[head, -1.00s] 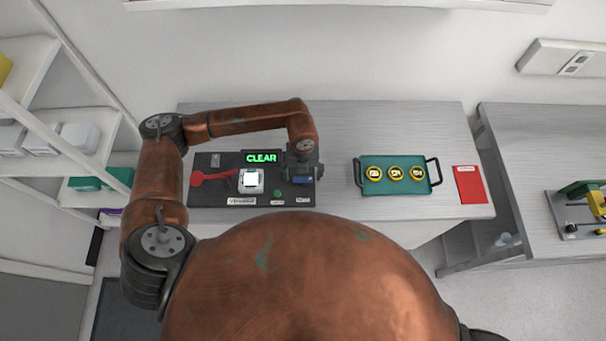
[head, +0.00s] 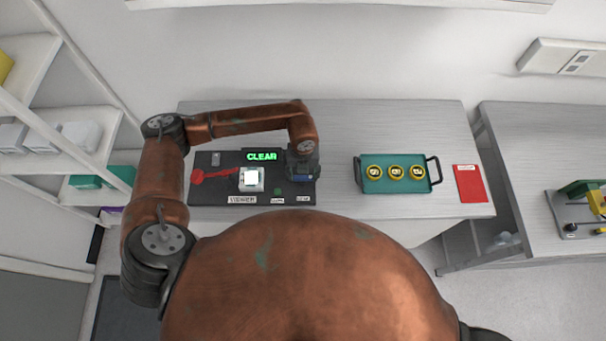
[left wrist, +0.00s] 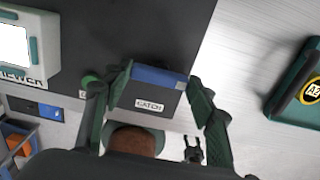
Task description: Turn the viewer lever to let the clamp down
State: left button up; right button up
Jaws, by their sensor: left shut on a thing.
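The viewer (head: 251,180) is a pale box with a bright white window on a black board (head: 225,161). Its red lever (head: 212,175) points left, with a round end at the far left of the board. A green CLEAR sign (head: 262,156) is lit behind it. My left gripper (head: 302,176) is at the board's right end, away from the lever.
A teal tray (head: 375,186) with three yellow-ringed round pieces stands right of the board, then a red card (head: 469,184). A small green button (head: 278,191) sits near the board's front edge. Bare table lies between board and tray. White shelves (head: 60,150) stand at left.

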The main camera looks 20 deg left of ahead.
pick_arm(q)
jog(key=shift+f+m+b, duration=0.15)
jog(key=shift+m+b, duration=0.65)
jog(key=shift+b, duration=0.2)
jog(key=m+b, duration=1)
jog(key=shift+m+b, duration=0.3)
jog(key=shift+b, duration=0.1)
jog(key=shift+m+b, duration=2.15)
jog(key=shift+m, duration=0.45)
pick_arm(e)
notch_tip(320, 180, down, 17)
jog(key=s, duration=0.1)
jog(key=shift+s, duration=0.4)
jog(key=shift+d+f, duration=0.1)
pick_arm(q)
jog(key=o, duration=1.2)
jog(key=shift+c, duration=0.2)
jog(key=shift+r, duration=0.25)
